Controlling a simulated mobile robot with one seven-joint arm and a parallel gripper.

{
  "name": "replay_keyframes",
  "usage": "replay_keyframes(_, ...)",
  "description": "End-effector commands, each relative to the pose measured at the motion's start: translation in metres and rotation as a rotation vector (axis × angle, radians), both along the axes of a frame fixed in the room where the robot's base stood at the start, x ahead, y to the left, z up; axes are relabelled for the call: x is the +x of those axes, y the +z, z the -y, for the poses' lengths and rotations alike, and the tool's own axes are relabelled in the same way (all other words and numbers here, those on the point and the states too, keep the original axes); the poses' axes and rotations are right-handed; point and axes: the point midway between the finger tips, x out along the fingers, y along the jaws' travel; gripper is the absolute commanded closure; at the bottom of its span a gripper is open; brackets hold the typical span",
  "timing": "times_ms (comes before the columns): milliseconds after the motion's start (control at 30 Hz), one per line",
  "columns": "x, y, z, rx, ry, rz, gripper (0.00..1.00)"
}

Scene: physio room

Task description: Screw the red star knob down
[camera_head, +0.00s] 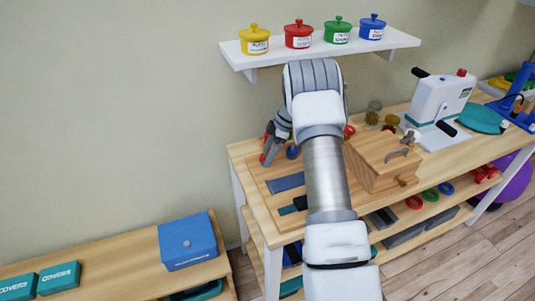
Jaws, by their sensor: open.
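My arm reaches over the wooden workbench, and my gripper (272,148) hangs at its left part, small and partly hidden by the arm. Its jaws are open. Small red bits (264,157) show right beside the gripper, low over the bench board. A round red piece (349,131) shows just right of my arm. I cannot tell which of these is the red star knob, nor whether the gripper touches it. A dark blue knob-like piece (292,152) sits just right of the gripper.
A wooden box (384,160) with a handle and a white machine (440,101) stand right of my arm. A shelf (235,58) with coloured pots hangs above. A blue box (188,241) is on the lower bench at left.

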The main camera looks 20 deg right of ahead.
Motion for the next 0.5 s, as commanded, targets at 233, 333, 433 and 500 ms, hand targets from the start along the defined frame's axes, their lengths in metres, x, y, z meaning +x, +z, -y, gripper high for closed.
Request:
replay_keyframes(233,0.0007,-0.0042,-0.0016,-0.001,0.001,0.001,0.19)
replay_keyframes(333,0.0006,-0.0041,-0.0016,-0.001,0.001,0.000,0.19)
replay_keyframes(433,0.0006,-0.0039,-0.0016,-0.001,0.001,0.000,0.36)
replay_keyframes(500,0.0006,-0.0039,-0.0016,0.000,0.001,0.000,0.49)
